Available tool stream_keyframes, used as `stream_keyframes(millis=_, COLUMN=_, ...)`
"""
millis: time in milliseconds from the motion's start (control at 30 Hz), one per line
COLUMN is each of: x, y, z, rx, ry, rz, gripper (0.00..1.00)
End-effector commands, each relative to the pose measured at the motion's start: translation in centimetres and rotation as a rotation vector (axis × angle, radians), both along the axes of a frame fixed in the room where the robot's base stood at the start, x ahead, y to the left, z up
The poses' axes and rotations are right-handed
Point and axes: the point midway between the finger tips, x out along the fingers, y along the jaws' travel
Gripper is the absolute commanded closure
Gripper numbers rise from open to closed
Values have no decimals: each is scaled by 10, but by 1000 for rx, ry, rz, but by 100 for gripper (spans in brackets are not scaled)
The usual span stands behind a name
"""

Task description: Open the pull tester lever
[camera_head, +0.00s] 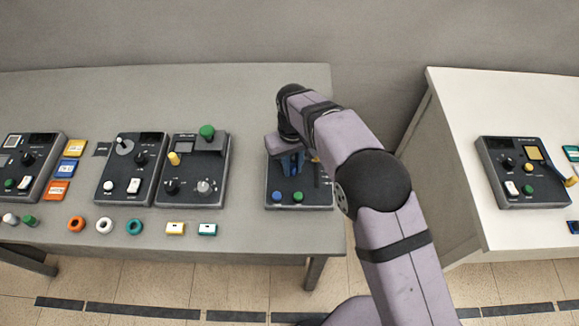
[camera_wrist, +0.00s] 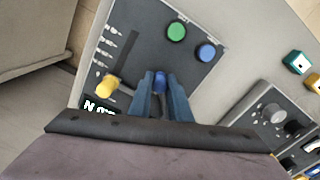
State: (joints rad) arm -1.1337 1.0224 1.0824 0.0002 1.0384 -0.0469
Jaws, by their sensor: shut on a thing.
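The pull tester (camera_head: 272,188) is a dark panel device at the right end of the grey table, partly hidden under my arm. In the wrist view its panel (camera_wrist: 138,28) shows a long slot, a row of small pictograms and a partly covered display. A yellow knob (camera_wrist: 107,85) stands at the slot's near end; it also shows in the head view (camera_head: 316,158). Whether this blue part is the lever's grip cannot be told.
Blue (camera_head: 277,196) and green (camera_head: 298,196) buttons sit on the tester's front edge. Another device (camera_head: 187,190) with a green knob stands to its left, with coloured rings and small blocks along the table front. A white table (camera_head: 450,130) stands right, across a gap.

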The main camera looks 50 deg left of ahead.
Motion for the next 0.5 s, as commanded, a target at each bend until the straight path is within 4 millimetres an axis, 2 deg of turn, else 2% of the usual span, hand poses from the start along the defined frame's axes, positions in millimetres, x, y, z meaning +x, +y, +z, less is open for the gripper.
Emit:
stream_keyframes(millis=433, x=3, y=1, z=2, rx=6, ry=-4, rz=14, gripper=100)
stream_keyframes(millis=467, x=3, y=2, z=2, rx=6, ry=-4, rz=13, gripper=76)
stream_keyframes(millis=500, x=3, y=2, z=2, rx=7, ry=-5, rz=13, gripper=66)
